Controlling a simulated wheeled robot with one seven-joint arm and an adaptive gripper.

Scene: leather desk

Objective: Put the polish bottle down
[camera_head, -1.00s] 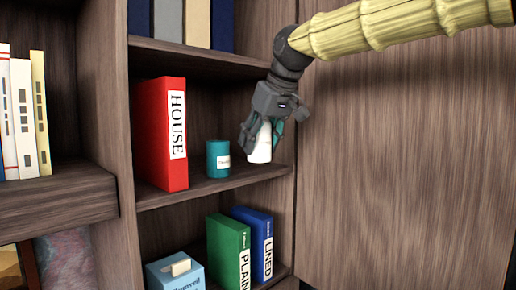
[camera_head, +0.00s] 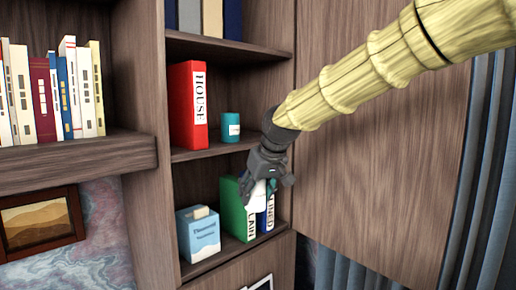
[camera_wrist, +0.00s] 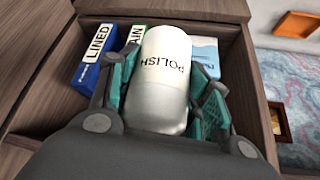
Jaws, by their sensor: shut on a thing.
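The white polish bottle (camera_wrist: 161,75) is between the fingers of my gripper (camera_wrist: 160,100) in the wrist view, its POLISH label facing the camera. In the head view my gripper (camera_head: 265,184) is shut on the bottle (camera_head: 258,193), which is partly hidden by the fingers. The gripper is in front of the lower shelf, overlapping the green PLAIN box (camera_head: 236,208) and the blue LINED box (camera_head: 265,212) in the picture. I cannot tell whether the bottle touches anything besides the fingers.
A light blue box (camera_head: 198,236) stands left of the green box on the lower shelf. A red HOUSE binder (camera_head: 187,105) and a teal can (camera_head: 231,127) stand on the shelf above. A wooden panel (camera_head: 375,165) is to the right.

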